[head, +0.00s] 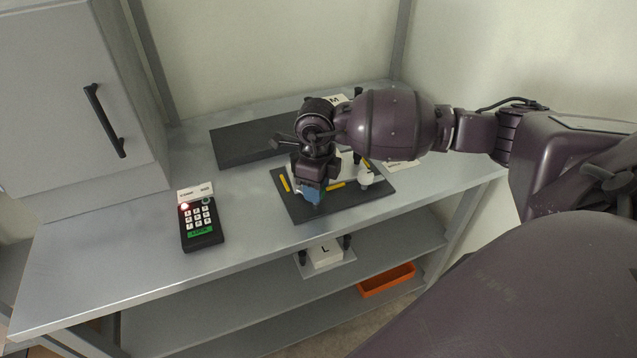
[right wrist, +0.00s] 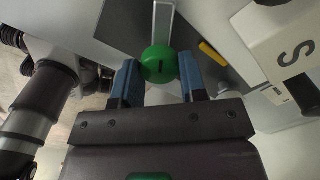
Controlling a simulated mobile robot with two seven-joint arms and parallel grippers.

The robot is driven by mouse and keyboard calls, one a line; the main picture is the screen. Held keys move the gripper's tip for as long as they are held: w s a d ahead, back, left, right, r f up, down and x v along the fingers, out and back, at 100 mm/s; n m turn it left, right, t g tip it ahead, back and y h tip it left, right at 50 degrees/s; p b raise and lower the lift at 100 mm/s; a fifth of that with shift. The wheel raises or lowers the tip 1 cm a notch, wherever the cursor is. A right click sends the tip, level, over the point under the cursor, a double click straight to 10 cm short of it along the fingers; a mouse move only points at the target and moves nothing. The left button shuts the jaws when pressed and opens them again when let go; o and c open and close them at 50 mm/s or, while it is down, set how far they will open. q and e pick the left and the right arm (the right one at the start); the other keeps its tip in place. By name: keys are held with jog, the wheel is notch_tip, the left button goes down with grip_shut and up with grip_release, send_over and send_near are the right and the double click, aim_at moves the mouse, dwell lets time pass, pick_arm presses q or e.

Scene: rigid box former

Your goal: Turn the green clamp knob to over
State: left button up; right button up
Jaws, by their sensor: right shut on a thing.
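The green clamp knob (right wrist: 159,64) is round with a short dark mark on its face. In the right wrist view it sits between the two blue fingertips of my right gripper (right wrist: 158,82), which is shut on it. A pale bar (right wrist: 163,24) runs away from just behind the knob. In the head view my right gripper (head: 314,194) reaches down over the dark base plate (head: 300,214), and it hides the knob. My left gripper is not in view.
A white block marked S (right wrist: 285,45) is close beside the gripper. A keypad (head: 200,222) with a lit red light stands on the bench (head: 120,245) at left. A block marked L (head: 325,254) and an orange bin (head: 387,280) are on the shelf below.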

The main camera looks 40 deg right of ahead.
jog(key=shift+r+m+p, duration=0.2)
jog(key=shift+m+p, duration=0.1)
jog(key=shift+m, duration=0.6)
jog(key=shift+m+p, duration=0.45)
jog(key=shift+m, duration=0.65)
jog(key=shift+f+m, duration=0.1)
jog(key=shift+m, duration=0.5)
jog(key=shift+m+p, duration=0.4)
jog(key=shift+m, duration=0.1)
jog(key=o, duration=0.9)
jog(key=shift+o, duration=0.2)
jog(key=shift+f, duration=0.1)
